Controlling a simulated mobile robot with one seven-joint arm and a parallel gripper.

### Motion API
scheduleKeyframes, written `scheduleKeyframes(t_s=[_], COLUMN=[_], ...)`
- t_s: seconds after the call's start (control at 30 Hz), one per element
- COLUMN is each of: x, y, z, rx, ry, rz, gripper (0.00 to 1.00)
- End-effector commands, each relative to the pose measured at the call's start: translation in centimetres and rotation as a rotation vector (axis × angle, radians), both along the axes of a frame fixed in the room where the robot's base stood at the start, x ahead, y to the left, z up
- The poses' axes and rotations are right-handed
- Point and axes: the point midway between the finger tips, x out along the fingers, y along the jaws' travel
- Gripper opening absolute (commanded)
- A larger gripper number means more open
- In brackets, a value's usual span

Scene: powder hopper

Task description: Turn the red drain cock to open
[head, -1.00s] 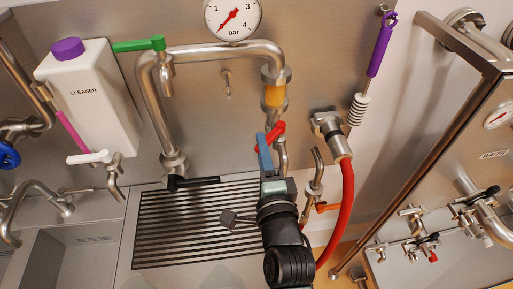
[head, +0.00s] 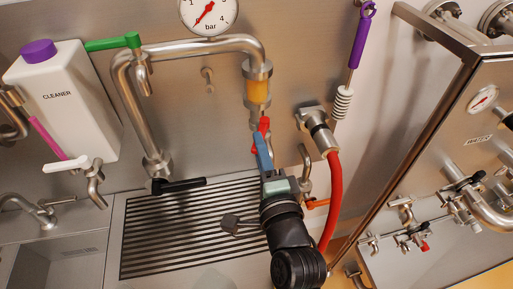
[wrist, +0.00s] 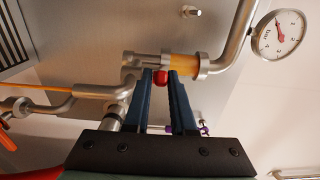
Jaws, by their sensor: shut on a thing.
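The red drain cock (head: 264,124) is a small red lever below the amber sight glass on the bent steel pipe. Its lever points mostly upward in the head view, and its lower part is hidden by my gripper. My gripper (head: 261,143) has blue fingers and is shut on the lever. In the wrist view, the rounded red end of the cock (wrist: 160,77) sits between the two fingertips of my gripper (wrist: 161,73). The amber sight glass (head: 257,92) is just above the cock; it also shows in the wrist view (wrist: 184,65).
A red hose (head: 333,200) and a small orange handle (head: 317,203) are close to the right of my arm. A slatted drain grate (head: 160,240) lies below, with a black handle (head: 180,185) at its back. The green handle (head: 112,43) is at upper left.

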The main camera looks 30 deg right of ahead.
Motion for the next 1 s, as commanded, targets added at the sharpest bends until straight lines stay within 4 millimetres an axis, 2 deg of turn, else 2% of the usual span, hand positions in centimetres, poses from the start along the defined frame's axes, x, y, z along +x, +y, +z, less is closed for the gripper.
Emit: scheduleKeyframes(t_s=[0.03,0.23,0.57,0.83,1.0], x=[-0.3,-1.0,-1.1,-1.5,-1.6], y=[-0.8,-1.9,-2.1,-3.6,-3.7], z=[-0.3,-0.4,-0.1,-0.2,-0.1], rx=[-0.003,-0.003,-0.003,-0.003,-0.003], ry=[0.003,0.001,0.002,-0.001,0.001], rz=[-0.014,-0.014,-0.013,-0.014,-0.011], gripper=[0.00,0.00,0.00,0.00,0.00])
